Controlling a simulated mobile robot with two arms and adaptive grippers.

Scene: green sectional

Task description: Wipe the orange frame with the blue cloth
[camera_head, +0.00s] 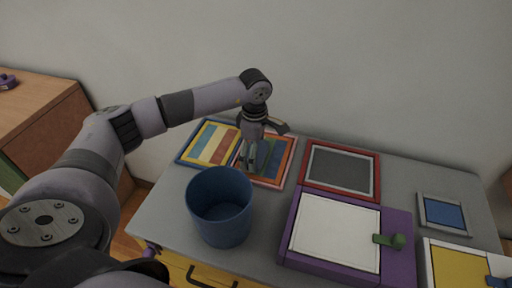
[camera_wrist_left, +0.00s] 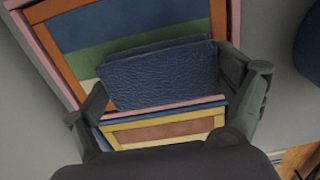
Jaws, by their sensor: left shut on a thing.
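The orange frame (camera_head: 287,162) has a pink outer edge and lies flat at the back of the grey table. In the left wrist view its orange border (camera_wrist_left: 56,62) surrounds a picture with blue and green bands. My left gripper (camera_head: 248,165) points down over its left part. In the left wrist view the left gripper (camera_wrist_left: 175,95) is shut on the folded blue cloth (camera_wrist_left: 162,76), a finger at each end. The cloth is over the frame's lower part and hides some of it. I cannot tell whether it touches the frame. My right gripper is not in view.
A blue bin (camera_head: 221,208) stands just in front of the gripper. A striped picture in a blue frame (camera_head: 185,152) lies to the left. A red frame (camera_head: 341,150) and a purple box (camera_head: 398,255) with a green handle are to the right. A wall stands behind the table.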

